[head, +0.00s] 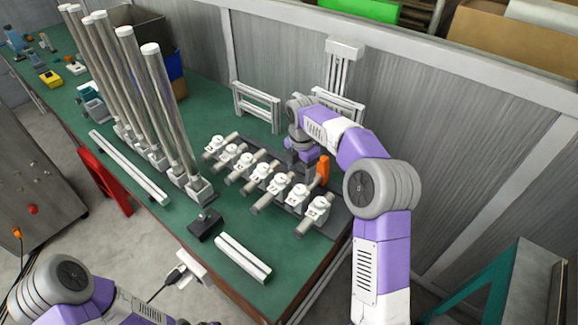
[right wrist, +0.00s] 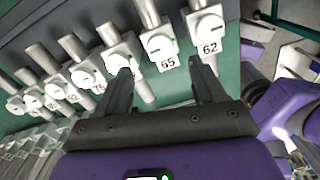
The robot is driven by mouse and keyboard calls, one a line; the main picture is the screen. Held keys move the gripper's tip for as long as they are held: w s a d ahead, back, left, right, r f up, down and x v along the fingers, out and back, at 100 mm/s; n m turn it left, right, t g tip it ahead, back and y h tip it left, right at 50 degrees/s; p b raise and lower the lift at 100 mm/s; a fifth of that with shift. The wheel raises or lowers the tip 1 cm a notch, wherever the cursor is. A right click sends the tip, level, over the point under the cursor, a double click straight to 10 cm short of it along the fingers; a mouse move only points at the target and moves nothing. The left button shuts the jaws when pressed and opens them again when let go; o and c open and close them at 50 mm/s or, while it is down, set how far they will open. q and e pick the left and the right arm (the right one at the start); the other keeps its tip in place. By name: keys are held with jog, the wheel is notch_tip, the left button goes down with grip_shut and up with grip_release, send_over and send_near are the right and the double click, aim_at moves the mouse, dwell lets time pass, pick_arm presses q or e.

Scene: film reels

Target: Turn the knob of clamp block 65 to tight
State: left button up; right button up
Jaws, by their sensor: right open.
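Clamp block 65 (right wrist: 160,48) is a white block with a round white knob and a slot mark, its number readable in the right wrist view. It stands between clamp block 62 (right wrist: 208,24) and a block (right wrist: 116,62) on its left. My right gripper (right wrist: 163,80) is open and empty, its dark fingers spread on either side below block 65. The left finger overlaps the neighbouring block in the picture; contact cannot be told. In the head view my right gripper (head: 302,160) is over the clamp row, fingertips mostly hidden. My left arm shows lower left, its gripper out of view.
Several clamp blocks stand in a row on a dark rail, with grey tube stubs. An orange handle (head: 322,168) rises near the row's right end. Tall clear tubes (head: 170,110) stand left of it. A white bar (head: 243,258) and a black block (head: 205,224) lie in front.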

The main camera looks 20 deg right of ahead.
aim_at(300, 189)
jog(key=shift+w+f, duration=0.1)
jog(key=shift+w, duration=0.05)
jog(key=f+b, duration=0.1)
jog(key=f, duration=0.3)
jog(key=f+b, duration=0.1)
jog(key=f, duration=0.1)
jog(key=shift+s+b, duration=0.3)
jog(key=shift+f, duration=0.55)
